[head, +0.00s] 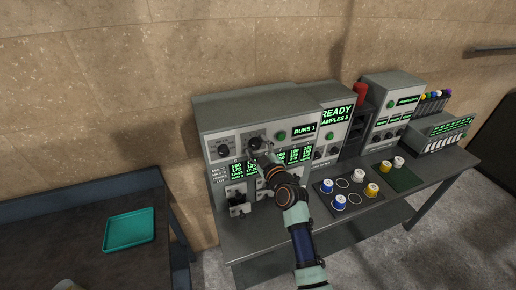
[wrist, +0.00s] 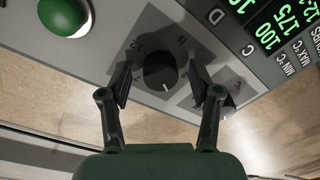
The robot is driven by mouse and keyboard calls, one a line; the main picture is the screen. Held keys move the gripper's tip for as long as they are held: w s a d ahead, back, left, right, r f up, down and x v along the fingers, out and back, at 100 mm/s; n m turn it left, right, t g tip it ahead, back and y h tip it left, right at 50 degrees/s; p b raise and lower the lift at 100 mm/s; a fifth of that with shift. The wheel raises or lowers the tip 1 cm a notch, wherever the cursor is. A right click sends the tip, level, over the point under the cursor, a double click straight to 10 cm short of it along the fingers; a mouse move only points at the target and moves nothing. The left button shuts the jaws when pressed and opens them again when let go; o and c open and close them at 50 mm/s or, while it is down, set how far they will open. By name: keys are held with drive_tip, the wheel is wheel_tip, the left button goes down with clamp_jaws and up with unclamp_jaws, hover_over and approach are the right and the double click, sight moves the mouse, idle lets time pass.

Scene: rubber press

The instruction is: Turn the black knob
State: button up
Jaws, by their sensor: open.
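The black knob (wrist: 160,71), round with a white pointer line, sits on the grey front panel. In the wrist view, which shows the panel upside down, it lies between the two fingers of my gripper (wrist: 161,82). The gripper is open, with a finger on each side and a visible gap to the knob on both. In the head view my gripper (head: 256,144) is at the upper front of the left machine (head: 250,101) and largely hides this knob. Another dark knob (head: 224,149) shows to its left. In the wrist view a second knob (wrist: 229,107) is partly behind the right finger.
A green button (wrist: 64,15) is beside the knob, and green number displays (wrist: 280,25) are close on the other side. On the bench, a dark mat (head: 325,187) with blue, white and yellow-marked cups is right of my arm. A teal tray (head: 129,230) is on the left table.

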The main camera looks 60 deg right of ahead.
drive_tip(key=c, duration=1.1)
drive_tip(key=shift+c, duration=0.2)
